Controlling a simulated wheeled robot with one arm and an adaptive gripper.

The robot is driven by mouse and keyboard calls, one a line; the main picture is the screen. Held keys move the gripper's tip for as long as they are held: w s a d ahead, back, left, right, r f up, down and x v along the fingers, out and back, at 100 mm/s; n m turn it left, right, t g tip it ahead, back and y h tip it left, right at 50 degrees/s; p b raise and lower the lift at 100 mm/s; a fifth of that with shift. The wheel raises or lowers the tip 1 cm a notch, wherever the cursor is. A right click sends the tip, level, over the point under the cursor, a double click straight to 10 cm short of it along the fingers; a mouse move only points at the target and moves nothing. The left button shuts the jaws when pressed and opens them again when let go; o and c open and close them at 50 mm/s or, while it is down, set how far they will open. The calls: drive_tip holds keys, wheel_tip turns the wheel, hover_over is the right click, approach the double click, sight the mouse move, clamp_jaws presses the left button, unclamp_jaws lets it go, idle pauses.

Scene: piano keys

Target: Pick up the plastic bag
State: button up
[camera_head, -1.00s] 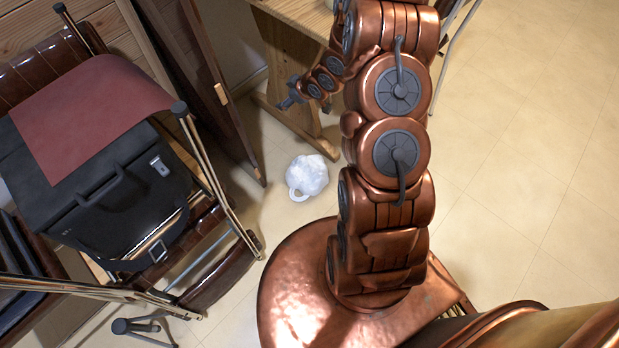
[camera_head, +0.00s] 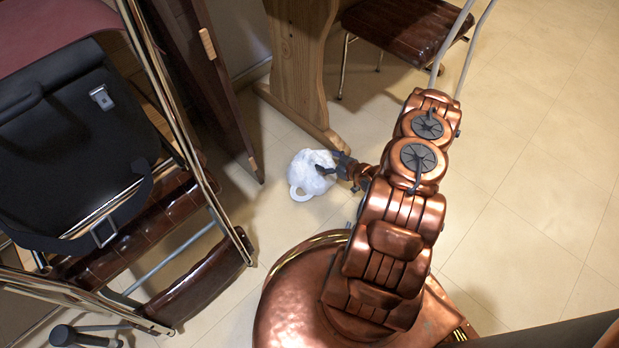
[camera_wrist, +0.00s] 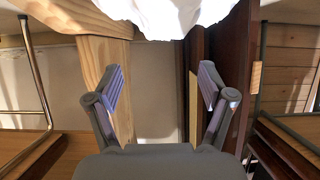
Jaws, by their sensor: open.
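The white plastic bag (camera_head: 310,172) lies crumpled on the floor in the head view, with a loop handle toward its lower left. My gripper (camera_head: 330,166) is low at the bag's right side, its fingers over or against that side; I cannot tell if they touch it. In the wrist view the bag (camera_wrist: 165,14) fills the top middle, beyond the fingertips. My gripper (camera_wrist: 161,86) is open there, with nothing between its two fingers.
A wooden table leg (camera_head: 300,70) stands just behind the bag. A folding chair (camera_head: 190,130) with a black case (camera_head: 70,140) is at the left. A brown-seated chair (camera_head: 405,35) is at the back. The tiled floor at right (camera_head: 540,160) is clear.

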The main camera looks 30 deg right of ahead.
sight(316, 161)
drive_tip(key=f, duration=0.1)
drive_tip(key=s+f, duration=0.1)
drive_tip(key=shift+f+b, duration=0.35)
drive_tip(key=shift+b, duration=0.05)
drive_tip(key=shift+w+f, duration=0.15)
drive_tip(key=b+x, duration=0.4)
drive_tip(key=x, duration=0.2)
drive_tip(key=shift+w+a+f, duration=0.1)
drive_tip(key=shift+w+a, duration=0.05)
drive_tip(key=shift+w, duration=0.5)
drive_tip(key=c, duration=1)
drive_tip(key=shift+c, duration=0.2)
